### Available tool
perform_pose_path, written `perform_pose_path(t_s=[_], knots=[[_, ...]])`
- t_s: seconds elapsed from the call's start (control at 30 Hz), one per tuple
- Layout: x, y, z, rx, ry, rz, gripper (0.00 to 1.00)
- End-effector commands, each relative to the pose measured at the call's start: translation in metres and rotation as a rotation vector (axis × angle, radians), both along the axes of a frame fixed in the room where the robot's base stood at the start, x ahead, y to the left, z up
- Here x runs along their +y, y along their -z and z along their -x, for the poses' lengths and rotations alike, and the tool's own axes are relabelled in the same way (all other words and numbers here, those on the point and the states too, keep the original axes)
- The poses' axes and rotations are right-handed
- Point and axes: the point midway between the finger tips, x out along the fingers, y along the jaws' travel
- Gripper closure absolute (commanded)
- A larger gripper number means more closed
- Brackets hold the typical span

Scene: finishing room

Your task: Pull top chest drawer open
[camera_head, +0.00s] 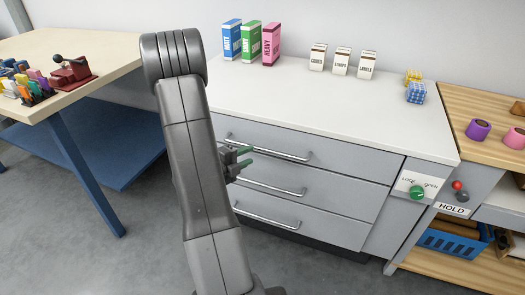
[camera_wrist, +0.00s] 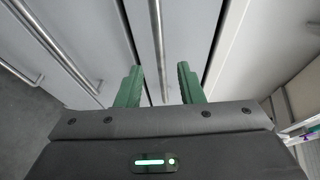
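The grey chest (camera_head: 385,170) has three drawers stacked under a white top, all looking shut. The top drawer (camera_head: 340,155) has a long silver bar handle (camera_head: 285,153). My gripper (camera_head: 244,157) is at the left part of the top drawer's front, close to this handle. In the wrist view its two green fingers (camera_wrist: 159,85) are apart, and the top handle (camera_wrist: 156,35) runs lengthwise in line with the gap between them. I cannot tell whether the handle tip is inside the gap or just beyond. My arm hides the chest's left end.
The middle handle (camera_head: 270,188) and bottom handle (camera_head: 265,217) sit below. A panel with a green knob (camera_head: 417,192) is right of the drawers. A blue-legged table (camera_head: 88,175) is left. Floor before the chest looks clear.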

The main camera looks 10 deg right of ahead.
Motion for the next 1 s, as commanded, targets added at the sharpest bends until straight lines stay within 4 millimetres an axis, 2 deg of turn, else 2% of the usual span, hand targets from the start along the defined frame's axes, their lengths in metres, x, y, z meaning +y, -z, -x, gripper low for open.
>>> perform_pose_path(t_s=[0.1, 0.4, 0.6, 0.87, 0.9, 1.0], knots=[[-0.018, 0.005, -0.010, -0.002, 0.005, 0.000, 0.66], [-0.054, 0.013, -0.034, -0.001, 0.005, -0.002, 0.66], [-0.064, 0.014, -0.041, -0.001, 0.002, -0.001, 0.66], [-0.064, 0.014, -0.042, -0.002, 0.001, -0.001, 0.66], [-0.064, 0.014, -0.042, -0.002, 0.001, -0.001, 0.68], [-0.064, 0.014, -0.042, -0.002, 0.001, -0.001, 0.87]])
